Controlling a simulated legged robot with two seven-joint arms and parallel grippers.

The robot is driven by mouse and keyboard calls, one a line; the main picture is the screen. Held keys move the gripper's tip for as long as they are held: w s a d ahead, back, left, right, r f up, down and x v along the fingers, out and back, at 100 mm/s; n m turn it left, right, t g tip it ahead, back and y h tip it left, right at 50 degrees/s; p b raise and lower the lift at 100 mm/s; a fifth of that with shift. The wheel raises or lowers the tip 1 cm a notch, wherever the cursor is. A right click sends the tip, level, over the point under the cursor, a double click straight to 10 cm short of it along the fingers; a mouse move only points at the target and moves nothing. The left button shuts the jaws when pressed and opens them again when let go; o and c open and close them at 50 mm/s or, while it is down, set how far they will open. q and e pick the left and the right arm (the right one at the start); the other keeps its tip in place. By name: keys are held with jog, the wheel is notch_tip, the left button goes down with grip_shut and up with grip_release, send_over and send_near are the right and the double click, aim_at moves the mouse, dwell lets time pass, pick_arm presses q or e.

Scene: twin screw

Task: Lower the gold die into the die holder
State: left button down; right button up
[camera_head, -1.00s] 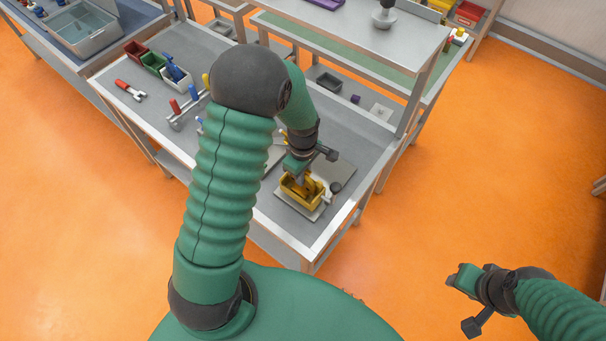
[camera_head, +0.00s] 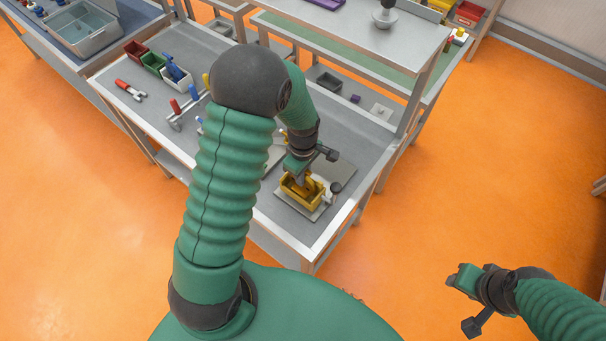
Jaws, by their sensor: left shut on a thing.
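My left gripper (camera_head: 299,174) points down over a yellow open-topped box (camera_head: 303,198) near the front right corner of the grey workbench. It is shut on the gold die (camera_head: 307,186), which is small and partly hidden by the gripper and the box wall. The die is at the box's mouth; I cannot tell whether it touches the bottom. The yellow box, which looks like the die holder, sits on a light grey plate. My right gripper (camera_head: 458,279) hangs empty over the orange floor at the lower right, and its jaw gap is unclear.
Red, green and white bins (camera_head: 154,63), a red-handled tool (camera_head: 130,90) and a tool rack (camera_head: 187,108) are further left on the bench. A raised shelf (camera_head: 360,30) stands behind.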

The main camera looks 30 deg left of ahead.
pick_arm(q)
jog(key=shift+d+r+p, duration=0.2)
jog(key=shift+d+p, duration=0.1)
dwell(0.6)
jog(key=shift+s, duration=0.1)
jog(key=shift+r, duration=0.25)
jog(key=shift+r+p, duration=5.65)
jog(key=shift+r, duration=0.65)
